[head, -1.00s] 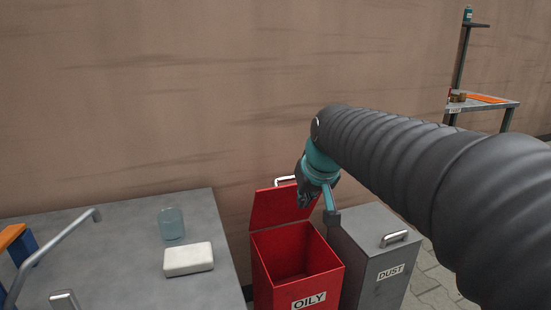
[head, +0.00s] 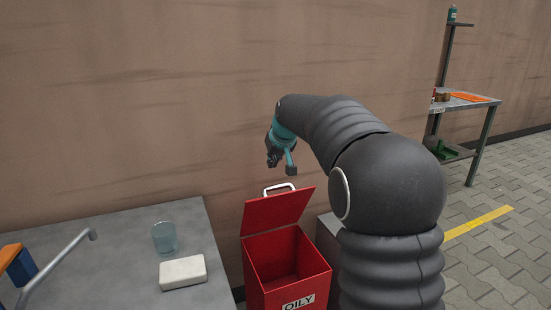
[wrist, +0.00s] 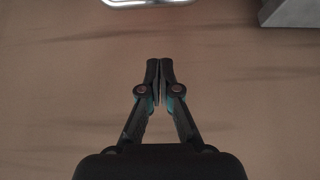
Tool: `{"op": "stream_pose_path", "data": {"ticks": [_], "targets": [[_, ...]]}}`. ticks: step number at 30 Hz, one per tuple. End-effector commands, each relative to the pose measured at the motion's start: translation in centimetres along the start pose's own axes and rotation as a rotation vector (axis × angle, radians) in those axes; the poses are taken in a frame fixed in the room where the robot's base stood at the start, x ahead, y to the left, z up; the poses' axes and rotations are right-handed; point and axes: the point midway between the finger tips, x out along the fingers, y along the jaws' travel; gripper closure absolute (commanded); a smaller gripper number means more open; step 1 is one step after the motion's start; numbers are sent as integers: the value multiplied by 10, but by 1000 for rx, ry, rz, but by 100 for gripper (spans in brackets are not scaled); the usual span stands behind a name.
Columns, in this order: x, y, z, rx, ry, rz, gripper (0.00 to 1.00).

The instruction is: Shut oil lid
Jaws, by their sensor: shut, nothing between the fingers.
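The red bin marked OILY (head: 290,270) stands open beside the grey table in the head view. Its red lid (head: 277,212) is tilted up at the back, with a metal handle (head: 279,187) on its upper edge. My gripper (head: 272,161) is above the lid, near the wall, apart from the handle. In the wrist view my gripper (wrist: 160,62) is shut and empty, with the wall behind it. A metal handle (wrist: 150,3) shows at the top edge of that view.
A grey bin (head: 328,236) is right of the red bin, mostly hidden by my arm. The grey table (head: 110,262) holds a glass (head: 164,237) and a white block (head: 183,272). A shelved stand (head: 470,104) is at the far right. Paved floor is open at right.

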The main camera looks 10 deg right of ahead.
Motion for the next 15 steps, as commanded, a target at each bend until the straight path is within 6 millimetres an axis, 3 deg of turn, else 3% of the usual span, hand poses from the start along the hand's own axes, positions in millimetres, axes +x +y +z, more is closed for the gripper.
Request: {"op": "stream_pose_path", "data": {"ticks": [11,15], "targets": [[61,0,1,0,-2,-1,100],[51,-1,17,-1,1,0,100]]}}
